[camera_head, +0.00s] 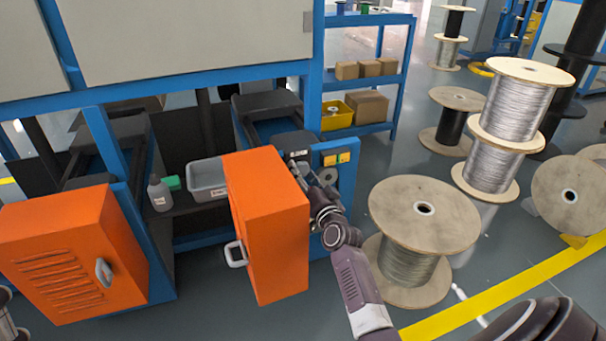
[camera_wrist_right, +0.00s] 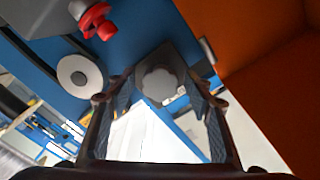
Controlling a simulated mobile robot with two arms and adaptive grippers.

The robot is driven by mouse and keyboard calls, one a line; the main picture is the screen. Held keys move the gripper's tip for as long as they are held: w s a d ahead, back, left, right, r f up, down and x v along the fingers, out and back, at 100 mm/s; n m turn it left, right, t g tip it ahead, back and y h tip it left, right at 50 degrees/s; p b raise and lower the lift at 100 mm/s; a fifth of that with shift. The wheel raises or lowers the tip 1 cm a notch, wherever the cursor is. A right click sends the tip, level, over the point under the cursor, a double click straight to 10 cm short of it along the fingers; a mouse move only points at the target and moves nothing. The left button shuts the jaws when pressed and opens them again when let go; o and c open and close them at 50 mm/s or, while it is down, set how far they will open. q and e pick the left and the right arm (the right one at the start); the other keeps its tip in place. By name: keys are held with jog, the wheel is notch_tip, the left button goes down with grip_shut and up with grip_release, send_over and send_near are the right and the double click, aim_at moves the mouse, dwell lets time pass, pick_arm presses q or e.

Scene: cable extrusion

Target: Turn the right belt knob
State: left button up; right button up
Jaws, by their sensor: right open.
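The belt knob (camera_wrist_right: 158,86) is grey and lobed, on a dark square plate in the right wrist view. It appears between the two spread fingers of my right gripper (camera_wrist_right: 159,92). I see no finger closed on it, and cannot tell how far in front of the fingertips it lies. In the head view my right gripper (camera_head: 314,192) is at the blue machine panel, just right of the open orange door, which partly hides it. I cannot make out the knob clearly there. My left gripper is not recognisable in view.
The orange door (camera_head: 265,225) stands close beside my right gripper. A red handle (camera_wrist_right: 97,21) and a pale disc (camera_wrist_right: 79,77) are near the knob. A wooden cable spool (camera_head: 424,212) stands right of my right arm.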

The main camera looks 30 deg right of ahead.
notch_tip(320, 180, up, 10)
dwell(0.5)
